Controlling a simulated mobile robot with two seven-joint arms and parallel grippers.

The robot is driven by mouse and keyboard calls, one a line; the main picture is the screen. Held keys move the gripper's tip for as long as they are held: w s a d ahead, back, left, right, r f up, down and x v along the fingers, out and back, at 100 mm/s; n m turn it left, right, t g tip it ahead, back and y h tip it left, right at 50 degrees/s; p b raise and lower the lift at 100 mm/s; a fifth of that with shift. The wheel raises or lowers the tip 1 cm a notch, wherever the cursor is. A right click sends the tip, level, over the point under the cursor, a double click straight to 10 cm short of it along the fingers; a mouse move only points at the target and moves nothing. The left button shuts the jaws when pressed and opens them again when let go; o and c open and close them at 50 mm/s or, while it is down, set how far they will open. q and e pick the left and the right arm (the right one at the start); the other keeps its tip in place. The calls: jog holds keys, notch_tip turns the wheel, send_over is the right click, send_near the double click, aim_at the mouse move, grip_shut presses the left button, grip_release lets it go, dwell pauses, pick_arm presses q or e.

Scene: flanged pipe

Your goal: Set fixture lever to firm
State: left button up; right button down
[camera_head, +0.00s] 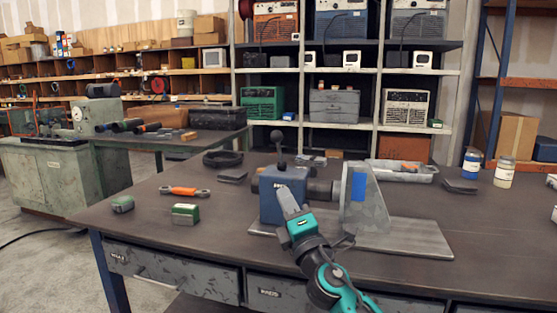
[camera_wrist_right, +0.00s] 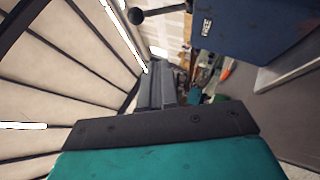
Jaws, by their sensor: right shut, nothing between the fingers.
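The fixture is a blue block (camera_head: 284,196) on a grey base plate (camera_head: 415,238) on the workbench. Its lever (camera_head: 278,137) stands nearly upright on top, with a dark ball knob. In the right wrist view the block (camera_wrist_right: 245,28) carries a small label that seems to read FREE, and the lever's ball (camera_wrist_right: 135,16) shows at the top. A dark cylinder (camera_head: 322,190) joins the block to a grey upright bracket (camera_head: 368,205) with a blue patch. My right gripper (camera_head: 286,198) is shut and empty in front of the block, below the lever; its fingers also show in the wrist view (camera_wrist_right: 160,85). My left gripper is out of view.
Two jars (camera_head: 503,172) (camera_head: 471,164) stand at the right. The bench's front left is clear.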

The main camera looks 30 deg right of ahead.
send_near(279, 151)
jog(key=w+a, duration=0.3)
jog(key=w, duration=0.1)
jog(key=w+d+r, duration=0.1)
jog(key=w+d+r+p, duration=0.1)
jog(key=d+r, duration=0.1)
jog(key=shift+w+d, duration=0.1)
